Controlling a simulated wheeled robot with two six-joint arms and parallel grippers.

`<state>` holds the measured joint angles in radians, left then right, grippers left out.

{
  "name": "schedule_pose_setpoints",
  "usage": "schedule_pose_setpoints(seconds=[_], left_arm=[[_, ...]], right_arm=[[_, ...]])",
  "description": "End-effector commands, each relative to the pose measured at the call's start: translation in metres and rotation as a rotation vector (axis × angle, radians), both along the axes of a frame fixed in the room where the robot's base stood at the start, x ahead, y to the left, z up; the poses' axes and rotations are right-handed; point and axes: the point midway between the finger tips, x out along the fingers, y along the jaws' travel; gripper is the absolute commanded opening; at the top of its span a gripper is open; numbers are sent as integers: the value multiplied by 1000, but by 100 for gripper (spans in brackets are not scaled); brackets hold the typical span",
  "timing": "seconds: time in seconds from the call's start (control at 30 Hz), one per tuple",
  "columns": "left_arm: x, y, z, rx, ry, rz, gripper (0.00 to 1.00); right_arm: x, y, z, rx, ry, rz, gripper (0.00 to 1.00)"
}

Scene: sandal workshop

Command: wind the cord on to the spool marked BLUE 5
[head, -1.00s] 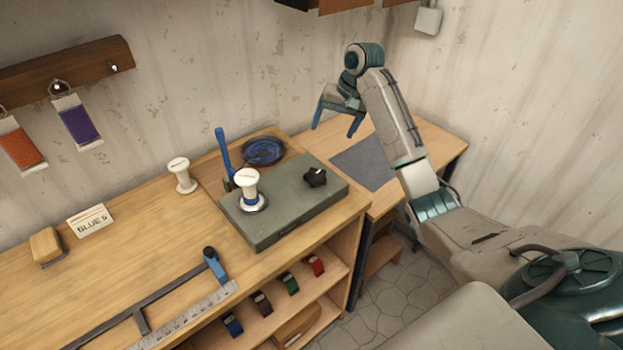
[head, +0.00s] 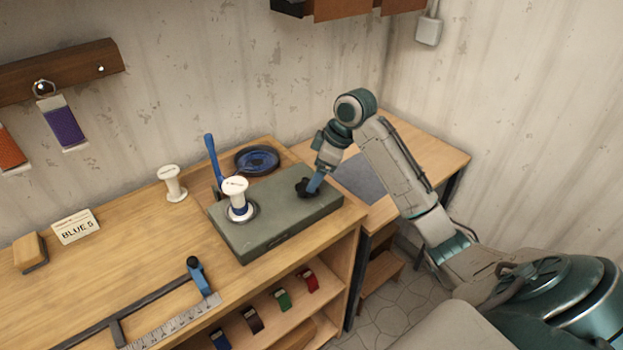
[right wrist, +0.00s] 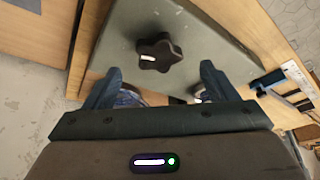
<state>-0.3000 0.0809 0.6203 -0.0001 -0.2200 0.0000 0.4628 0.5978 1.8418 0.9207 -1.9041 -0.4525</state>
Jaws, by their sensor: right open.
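A grey-green winder box (head: 265,238) stands on the workbench. A white spool (head: 235,187) with a narrow band of blue cord sits upright on its round seat. A black star-shaped knob (head: 302,188) is on the box's right part; the right wrist view shows the knob (right wrist: 154,53) with a white mark. A dish of blue cord (head: 257,160) lies behind the box. A card reading BLUE 5 (head: 76,227) stands at left. My right gripper (head: 312,186) is open and pointed down at the knob, its fingers to either side; contact is unclear. My left gripper is out of view.
A bare white spool (head: 173,184) stands left of the box. A blue upright lever (head: 212,160) rises close behind the mounted spool. A ruler with a blue-handled arm (head: 170,325) lies at the front. A grey mat (head: 362,178) on the right table is clear.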

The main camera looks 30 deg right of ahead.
Motion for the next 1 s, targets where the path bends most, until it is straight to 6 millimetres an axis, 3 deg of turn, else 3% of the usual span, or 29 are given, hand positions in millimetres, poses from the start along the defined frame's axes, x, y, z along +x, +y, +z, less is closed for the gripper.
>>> schedule_pose_setpoints(seconds=[0.3,0.63,0.87,1.0], left_arm=[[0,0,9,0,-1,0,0],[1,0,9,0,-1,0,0],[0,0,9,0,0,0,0],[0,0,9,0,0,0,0]], right_arm=[[11,11,-37,0,1,-2,79],[12,11,-41,-1,1,-2,79],[12,11,-41,-1,1,-2,36],[12,11,-40,-1,1,-4,35]])
